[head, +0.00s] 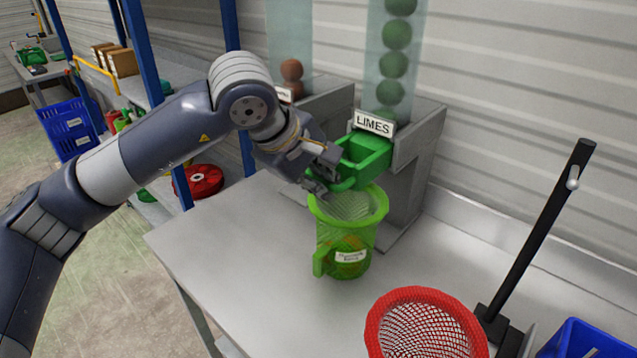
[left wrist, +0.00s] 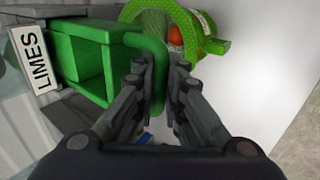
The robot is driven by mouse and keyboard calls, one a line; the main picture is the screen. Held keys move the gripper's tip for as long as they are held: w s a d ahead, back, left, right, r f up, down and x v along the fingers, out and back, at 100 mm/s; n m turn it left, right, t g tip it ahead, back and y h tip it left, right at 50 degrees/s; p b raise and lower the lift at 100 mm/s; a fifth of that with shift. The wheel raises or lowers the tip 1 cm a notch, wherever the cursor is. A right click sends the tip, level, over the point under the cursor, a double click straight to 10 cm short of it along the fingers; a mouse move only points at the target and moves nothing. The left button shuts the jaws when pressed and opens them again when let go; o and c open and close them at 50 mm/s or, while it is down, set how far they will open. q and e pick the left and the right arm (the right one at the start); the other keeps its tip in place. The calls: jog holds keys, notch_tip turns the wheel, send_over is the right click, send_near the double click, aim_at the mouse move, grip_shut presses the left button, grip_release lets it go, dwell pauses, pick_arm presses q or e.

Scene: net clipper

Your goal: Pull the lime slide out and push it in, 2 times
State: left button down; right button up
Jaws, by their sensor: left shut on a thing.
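The green lime slide (head: 364,156) sticks out of the grey dispenser under the LIMES sign (head: 375,123). My left gripper (head: 330,180) is at the slide's front end. In the left wrist view the gripper (left wrist: 158,90) is shut on the slide's green front handle, with the slide's (left wrist: 88,65) open tray to the left. Green limes (head: 396,64) are stacked in the clear tube above. My right gripper is not in view.
A green mesh-topped jug (head: 345,240) stands on the table (head: 230,230) right below the slide; a reddish thing shows inside. A second dispenser with orange-brown balls (head: 291,70) is to the left. A red net basket (head: 425,325), black lever (head: 545,225) and blue bin (head: 590,338) are at front right.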

aim_at(340, 170)
pick_arm(q)
jog(key=shift+w+d+r, duration=0.1)
jog(key=shift+w, duration=0.05)
jog(key=shift+w+d, duration=0.8)
jog(key=shift+w, duration=0.25)
jog(key=shift+w+d, duration=0.75)
jog(key=shift+w, duration=0.3)
jog(key=shift+w+d+p, duration=0.4)
jog(key=shift+w+d, duration=0.35)
jog(key=shift+w, duration=0.3)
jog(key=shift+w+d+p, duration=0.4)
jog(key=shift+w+d, duration=0.3)
jog(key=shift+w, duration=0.3)
jog(key=shift+s+a, duration=0.1)
jog(key=shift+s+a+b, duration=0.3)
jog(key=shift+s+b, duration=0.15)
jog(key=shift+b, duration=0.05)
jog(key=shift+s+a+b, duration=0.6)
jog(key=shift+s, duration=0.25)
jog(key=shift+s+a+b, duration=0.6)
jog(key=shift+s, duration=0.2)
jog(key=shift+s+a+b, duration=0.65)
jog(key=shift+s+a, duration=0.15)
jog(key=shift+s, duration=0.25)
jog(key=shift+s+a+b, duration=0.6)
jog(key=shift+s+a, duration=0.15)
jog(key=shift+s, duration=0.3)
jog(key=shift+w+r, duration=0.1)
